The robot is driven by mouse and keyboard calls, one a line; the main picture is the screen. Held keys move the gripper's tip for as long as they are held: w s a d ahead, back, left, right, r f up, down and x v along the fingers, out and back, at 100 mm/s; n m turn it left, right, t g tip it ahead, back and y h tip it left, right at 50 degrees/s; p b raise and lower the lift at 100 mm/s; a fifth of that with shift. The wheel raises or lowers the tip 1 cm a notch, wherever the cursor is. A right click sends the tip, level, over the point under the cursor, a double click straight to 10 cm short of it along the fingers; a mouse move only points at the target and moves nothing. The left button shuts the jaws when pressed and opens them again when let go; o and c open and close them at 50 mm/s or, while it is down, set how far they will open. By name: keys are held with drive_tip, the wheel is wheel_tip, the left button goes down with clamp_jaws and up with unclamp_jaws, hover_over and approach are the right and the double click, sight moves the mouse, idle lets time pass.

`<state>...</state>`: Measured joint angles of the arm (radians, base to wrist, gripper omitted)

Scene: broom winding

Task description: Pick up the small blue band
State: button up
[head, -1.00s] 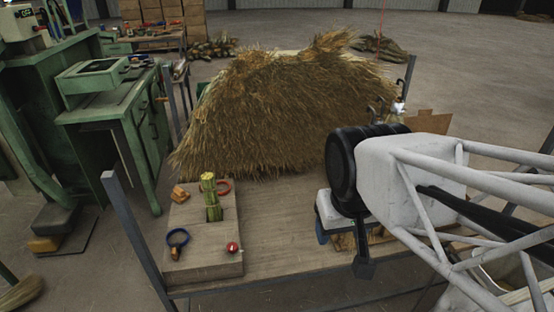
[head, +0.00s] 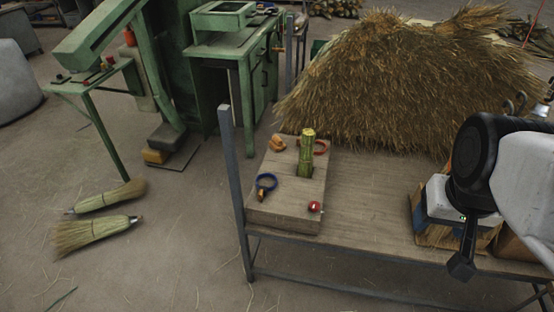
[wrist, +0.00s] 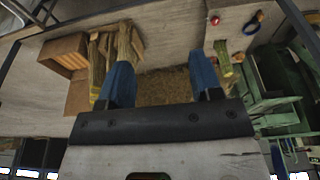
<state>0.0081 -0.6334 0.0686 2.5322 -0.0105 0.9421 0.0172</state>
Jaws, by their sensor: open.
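The small blue band (head: 266,183) lies on a wooden block (head: 285,210) at the left end of the table in the head view. An orange-brown piece sits against the band's lower edge. In the wrist view the blue band (wrist: 253,21) shows small at the upper right. My gripper (wrist: 162,82) is open and empty, its two blue fingers spread apart. In the head view, my gripper's dark end (head: 462,262) hangs near the table's front edge, well right of the block and apart from the band. Its fingers are not clearly seen there.
The block also carries an upright green bundle (head: 306,155), a red ring (head: 321,147), a red ball (head: 315,207) and a tan piece (head: 277,143). A large straw heap (head: 410,90) fills the table's back. A metal post (head: 231,160) stands left of the block.

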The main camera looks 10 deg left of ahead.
drive_tip(key=o, duration=0.8)
drive_tip(key=shift+w+a, duration=0.1)
drive_tip(key=w+a+f+m+g+y, duration=0.25)
drive_tip(key=w+a+f, duration=0.25)
drive_tip(key=w+a, duration=0.3)
drive_tip(key=w+a+f+m+g+y, duration=0.1)
drive_tip(key=w+a+f+m+y, duration=0.25)
drive_tip(key=w+a+f, duration=0.4)
drive_tip(key=w+a+f+m+g+y, duration=0.1)
drive_tip(key=w+a+f+m+y, duration=0.25)
drive_tip(key=w, duration=0.65)
drive_tip(key=w+a+f+m+y, duration=0.1)
drive_tip(key=w+a+f, duration=0.3)
drive_tip(key=f, duration=0.5)
drive_tip(key=w+a+f+m+t+y, duration=0.1)
drive_tip(key=w+a+f+m, duration=0.3)
drive_tip(key=f, duration=0.5)
drive_tip(key=w+a+f+m+t+y, duration=0.1)
drive_tip(key=w+a+f+m+y, duration=0.1)
drive_tip(key=a+f, duration=0.4)
drive_tip(key=shift+w+a+f+m, duration=0.15)
drive_tip(key=shift+w+f+m, duration=0.2)
drive_tip(key=shift+w+f, duration=0.35)
drive_tip(key=shift+w+a+f+m, duration=0.1)
drive_tip(key=shift+w+f+m, duration=0.2)
drive_tip(key=shift+w+f, duration=0.35)
drive_tip(key=shift+s+f, duration=0.1)
drive_tip(key=shift+a, duration=0.15)
